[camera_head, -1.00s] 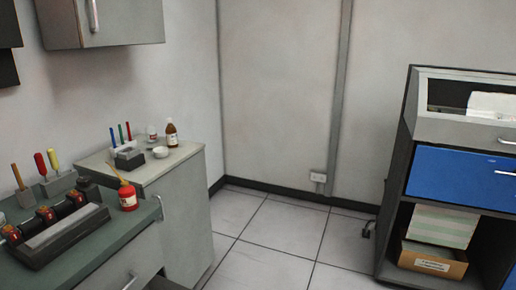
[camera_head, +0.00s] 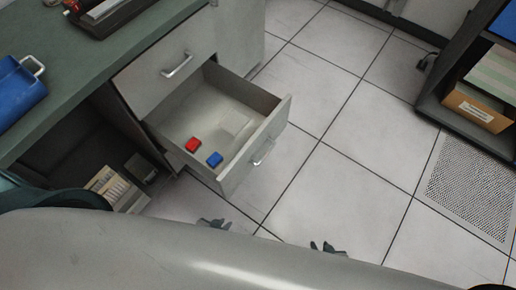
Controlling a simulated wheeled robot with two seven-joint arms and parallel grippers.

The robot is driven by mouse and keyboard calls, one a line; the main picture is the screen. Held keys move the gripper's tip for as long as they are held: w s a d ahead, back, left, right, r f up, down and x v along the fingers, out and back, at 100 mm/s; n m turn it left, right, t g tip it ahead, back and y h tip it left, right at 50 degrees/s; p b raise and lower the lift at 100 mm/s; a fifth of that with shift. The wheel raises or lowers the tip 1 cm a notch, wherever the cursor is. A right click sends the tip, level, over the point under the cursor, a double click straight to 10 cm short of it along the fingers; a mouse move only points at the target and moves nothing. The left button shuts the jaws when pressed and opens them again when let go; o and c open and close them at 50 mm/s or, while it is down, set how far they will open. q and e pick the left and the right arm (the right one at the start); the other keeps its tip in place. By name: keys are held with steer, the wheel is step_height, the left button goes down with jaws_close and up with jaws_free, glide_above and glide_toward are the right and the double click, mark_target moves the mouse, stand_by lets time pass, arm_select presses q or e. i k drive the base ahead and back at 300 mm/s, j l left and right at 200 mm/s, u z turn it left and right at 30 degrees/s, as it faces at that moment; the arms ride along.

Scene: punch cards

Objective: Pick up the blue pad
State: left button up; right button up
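The blue pad (camera_head: 215,159) lies in the open drawer (camera_head: 278,122), near its front left corner. A red pad (camera_head: 193,144) lies just up and left of it, apart from it. My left gripper (camera_head: 213,224) shows only as small dark tips above the edge of my body, below the drawer in the picture. My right gripper (camera_head: 327,248) shows the same way, further right over the floor. Both are apart from the blue pad. My body hides most of both grippers, so I cannot tell their opening.
A pale flat item (camera_head: 236,124) lies deeper in the drawer. The green counter (camera_head: 118,64) holds a blue bin (camera_head: 18,92) at left. A box of papers (camera_head: 116,188) is under the counter. A dark shelf with a cardboard box (camera_head: 477,107) stands right. Tiled floor between is clear.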

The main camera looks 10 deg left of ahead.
mark_target(214, 160)
steer(key=u, duration=1)
steer(key=k+j+z, duration=0.35)
steer(key=z, duration=0.15)
steer(key=j, duration=0.1)
